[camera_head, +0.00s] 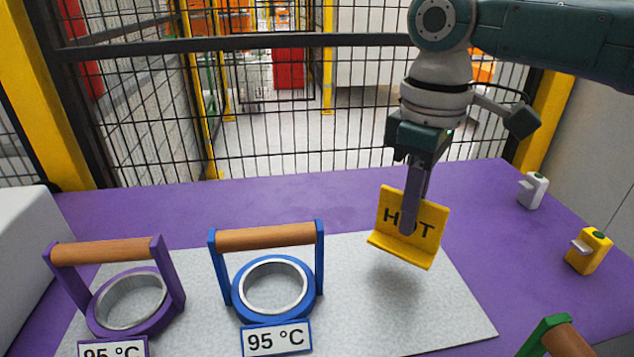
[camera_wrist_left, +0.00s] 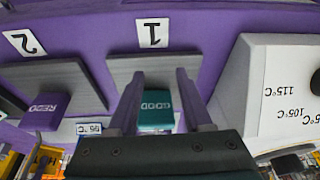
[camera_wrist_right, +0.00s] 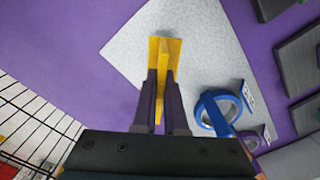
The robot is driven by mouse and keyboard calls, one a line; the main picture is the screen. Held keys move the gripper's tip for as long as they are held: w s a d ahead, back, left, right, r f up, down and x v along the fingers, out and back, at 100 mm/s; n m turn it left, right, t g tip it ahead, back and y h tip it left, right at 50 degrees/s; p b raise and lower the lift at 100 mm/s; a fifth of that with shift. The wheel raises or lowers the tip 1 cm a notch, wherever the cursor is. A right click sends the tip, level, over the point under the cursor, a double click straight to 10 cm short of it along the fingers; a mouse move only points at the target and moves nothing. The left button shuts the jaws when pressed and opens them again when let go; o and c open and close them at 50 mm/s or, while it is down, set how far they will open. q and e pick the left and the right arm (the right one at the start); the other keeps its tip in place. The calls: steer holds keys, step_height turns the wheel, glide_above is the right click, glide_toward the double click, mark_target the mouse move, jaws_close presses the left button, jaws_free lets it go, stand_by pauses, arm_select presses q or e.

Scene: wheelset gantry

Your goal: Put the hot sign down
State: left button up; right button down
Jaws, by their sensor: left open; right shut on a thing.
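The yellow hot sign (camera_head: 393,213) with black letters hangs from my right gripper (camera_head: 410,222), which is shut on its upright plate. The sign's foot is a little above the light grey mat (camera_head: 370,325), with a soft shadow below. In the right wrist view the sign (camera_wrist_right: 165,50) sits between the fingers (camera_wrist_right: 160,100), over the mat's edge region. My left gripper (camera_wrist_left: 157,95) is open. In its view a teal block marked GOOD (camera_wrist_left: 156,108) shows between and beyond the fingers; they do not appear to hold it. The left gripper is outside the head view.
A blue ring with a wooden handle (camera_head: 317,270) and a purple one (camera_head: 172,275) stand on the mat at left, with 95 °C labels. White (camera_head: 533,191) and yellow (camera_head: 588,250) small devices stand at right. A green-ended handle (camera_head: 545,335) shows at lower right. Mesh fence stands behind.

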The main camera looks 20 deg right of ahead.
mark_target(405, 240)
arm_select(q)
steer(key=shift+a+f+b, duration=0.2)
steer(key=shift+f+b, duration=0.15)
steer(key=shift+f, duration=0.1)
arm_select(e)
steer(key=shift+f, duration=1.85)
arm_select(q)
steer(key=shift+w, duration=0.1)
arm_select(e)
steer(key=shift+f, duration=0.1)
steer(key=c, duration=1)
jaws_free()
arm_select(q)
steer(key=shift+d, duration=0.1)
steer(key=shift+r, duration=0.15)
arm_select(e)
steer(key=shift+r, duration=0.4)
arm_select(q)
step_height(405, 240, up, 2)
steer(key=p, duration=0.2)
steer(key=shift+r+p, duration=0.2)
steer(key=shift+p, duration=0.15)
arm_select(e)
step_height(405, 240, up, 11)
steer(key=shift+f, duration=0.1)
steer(key=shift+r, duration=0.35)
